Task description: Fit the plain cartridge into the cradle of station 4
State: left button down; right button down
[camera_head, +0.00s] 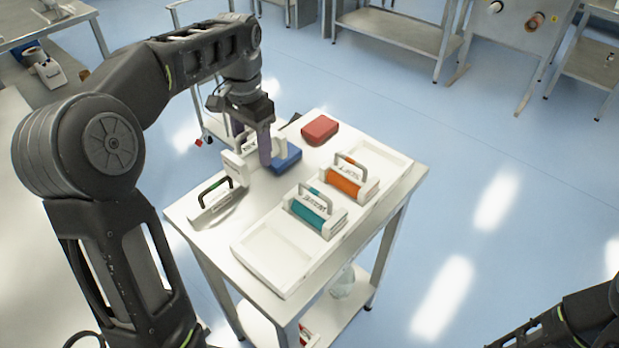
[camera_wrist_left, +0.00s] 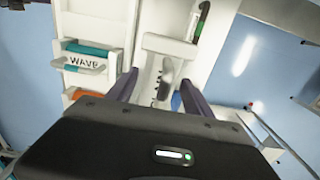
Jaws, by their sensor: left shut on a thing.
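My left gripper (camera_head: 253,155) is shut on a white cartridge (camera_head: 236,166) at the left back part of the table; no coloured band shows on it. In the left wrist view the white cartridge (camera_wrist_left: 168,46) sits between the two fingers, with dark marks on its face. I cannot tell whether its base touches the table. The long white cradle rack (camera_head: 262,263) runs along the table's right side. A teal cartridge (camera_head: 314,214) and an orange cartridge (camera_head: 347,182) stand in its middle. Its near-left and far-right places look empty. Station numbers are not readable.
A white cartridge with a green-marked dark handle (camera_head: 214,202) stands at the table's left edge, close to the held one. A blue block (camera_head: 284,160) lies just right of the gripper, and a red block (camera_head: 319,130) lies behind. My right arm shows only at the lower right.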

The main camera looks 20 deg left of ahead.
pick_arm(q)
jog(key=shift+s+r, duration=0.15)
jog(key=shift+s, duration=0.1)
jog(key=shift+w+f+p, duration=0.1)
jog(key=shift+f+p, duration=0.25)
jog(key=shift+f, duration=2.85)
jog(key=shift+f+p, duration=0.3)
jog(key=shift+f, duration=1.55)
jog(key=shift+f, duration=0.15)
jog(key=shift+c, duration=2)
grip_release()
notch_tip(320, 180, up, 12)
jog(key=shift+r+b, duration=0.15)
jog(key=shift+b, duration=0.25)
jog(key=shift+o, duration=0.4)
